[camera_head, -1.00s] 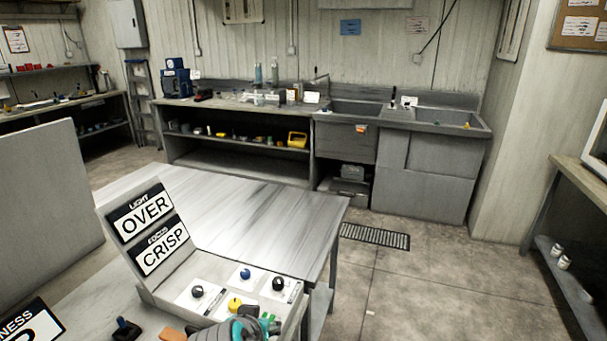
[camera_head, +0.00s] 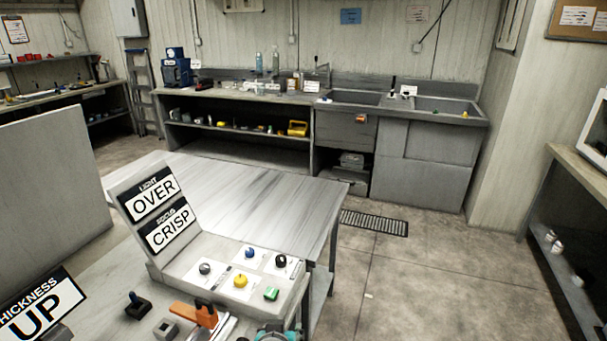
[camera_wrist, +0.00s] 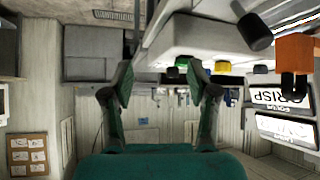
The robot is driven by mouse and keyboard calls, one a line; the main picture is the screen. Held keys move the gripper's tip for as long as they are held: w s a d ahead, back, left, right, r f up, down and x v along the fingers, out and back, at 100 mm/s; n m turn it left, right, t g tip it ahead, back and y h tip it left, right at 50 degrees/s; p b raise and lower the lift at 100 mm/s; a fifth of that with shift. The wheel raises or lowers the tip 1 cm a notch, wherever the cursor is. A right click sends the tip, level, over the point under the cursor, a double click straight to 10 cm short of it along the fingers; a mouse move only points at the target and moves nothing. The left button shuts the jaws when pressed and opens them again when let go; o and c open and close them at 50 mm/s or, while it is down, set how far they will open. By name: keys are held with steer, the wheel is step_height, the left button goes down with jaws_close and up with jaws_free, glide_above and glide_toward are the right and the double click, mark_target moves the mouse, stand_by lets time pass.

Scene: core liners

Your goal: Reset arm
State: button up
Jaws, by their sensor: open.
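My gripper (camera_wrist: 163,88) is open and empty in the wrist view, its two green fingers spread apart. In the head view only a teal part of my arm shows at the bottom edge. The control console (camera_head: 172,262) stands on the bench in front of me, with OVER and CRISP signs on its upright panel. Its sloped face carries a blue knob (camera_head: 250,252), a yellow knob (camera_head: 240,281), a green button (camera_head: 271,294) and dark knobs. My gripper is apart from these controls. The wrist view looks upside down, with the console at its upper right.
A THICKNESS UP sign (camera_head: 42,310) stands at the lower left. A small black joystick (camera_head: 138,305) and an orange-and-black item (camera_head: 205,314) lie in front of the console. A bare metal table (camera_head: 245,205) is behind it. Open floor (camera_head: 420,290) lies to the right.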

steer(key=s+d+f+n+t+y, duration=0.2)
steer(key=s+d+f, duration=1.2)
steer(key=s+d, duration=0.3)
steer(key=s+d+r+t, duration=0.1)
steer(key=s+d+r, duration=0.1)
steer(key=s, duration=0.5)
steer(key=s+d+r+m+t+h, duration=0.1)
steer(key=s+d+r, duration=0.1)
steer(key=s+r, duration=0.3)
steer(key=s+d+r+t, duration=0.1)
steer(key=s+r, duration=0.3)
steer(key=s, duration=0.7)
steer(key=shift+s+d+m, duration=0.25)
steer(key=shift+d+m, duration=0.15)
steer(key=shift+d, duration=0.2)
